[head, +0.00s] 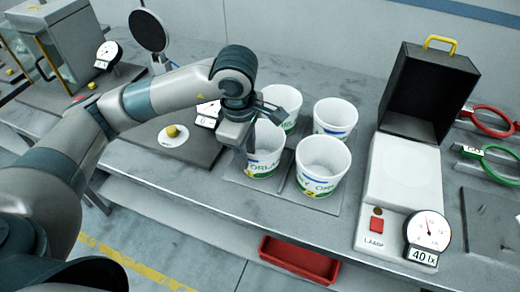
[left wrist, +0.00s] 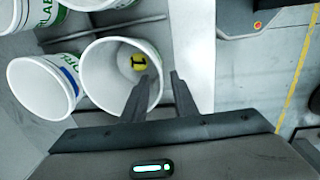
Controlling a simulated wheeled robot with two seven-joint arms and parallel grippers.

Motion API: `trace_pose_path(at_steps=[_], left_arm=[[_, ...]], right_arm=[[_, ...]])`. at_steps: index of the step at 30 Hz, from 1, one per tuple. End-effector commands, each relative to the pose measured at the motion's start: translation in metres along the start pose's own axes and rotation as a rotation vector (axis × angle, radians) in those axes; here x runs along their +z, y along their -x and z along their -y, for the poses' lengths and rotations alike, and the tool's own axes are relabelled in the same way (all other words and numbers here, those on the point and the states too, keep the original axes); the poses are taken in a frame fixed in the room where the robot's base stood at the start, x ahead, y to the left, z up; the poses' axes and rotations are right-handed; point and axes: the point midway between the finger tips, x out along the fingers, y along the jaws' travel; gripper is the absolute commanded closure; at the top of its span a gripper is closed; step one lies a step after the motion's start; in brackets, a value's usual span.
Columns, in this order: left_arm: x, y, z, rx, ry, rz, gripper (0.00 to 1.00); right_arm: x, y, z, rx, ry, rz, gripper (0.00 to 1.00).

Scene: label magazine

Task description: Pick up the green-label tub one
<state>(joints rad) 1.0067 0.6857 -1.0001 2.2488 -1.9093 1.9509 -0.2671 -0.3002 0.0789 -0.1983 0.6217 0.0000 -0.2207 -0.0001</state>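Several white tubs with green and blue labels stand together on a grey mat (head: 232,171). The front-left tub (head: 264,163) has green lettering and is partly hidden by my left gripper (head: 244,150), which points down at its left rim. I cannot tell whether either finger touches. My right gripper is not in view.
Other tubs stand close by at the front right (head: 322,164), back right (head: 335,117) and back left (head: 281,106). A lamp box (head: 400,180) with a dial stands to the right. A red bin (head: 300,260) sits below the table's front edge.

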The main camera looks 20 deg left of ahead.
Motion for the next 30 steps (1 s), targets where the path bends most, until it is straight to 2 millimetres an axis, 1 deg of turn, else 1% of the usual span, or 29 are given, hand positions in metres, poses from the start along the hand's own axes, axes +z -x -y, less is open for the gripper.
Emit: trace_pose_path(at_steps=[4,13,17,20,25,30], left_arm=[[0.000,-0.008,0.000,0.000,0.001,0.000,0.74],[0.000,-0.008,0.000,0.001,0.000,0.000,0.74],[0.001,-0.011,0.000,-0.001,0.000,0.000,0.74],[0.002,-0.018,0.002,-0.003,0.000,0.000,0.74],[0.006,-0.035,0.003,-0.005,0.000,0.000,0.74],[0.006,-0.055,0.003,-0.002,0.001,0.000,0.74]], right_arm=[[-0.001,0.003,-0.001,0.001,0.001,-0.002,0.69],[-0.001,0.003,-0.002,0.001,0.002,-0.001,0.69],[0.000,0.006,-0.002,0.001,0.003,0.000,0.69],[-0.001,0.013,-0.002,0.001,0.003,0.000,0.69],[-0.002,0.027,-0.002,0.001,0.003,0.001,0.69],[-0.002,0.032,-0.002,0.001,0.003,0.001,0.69]])
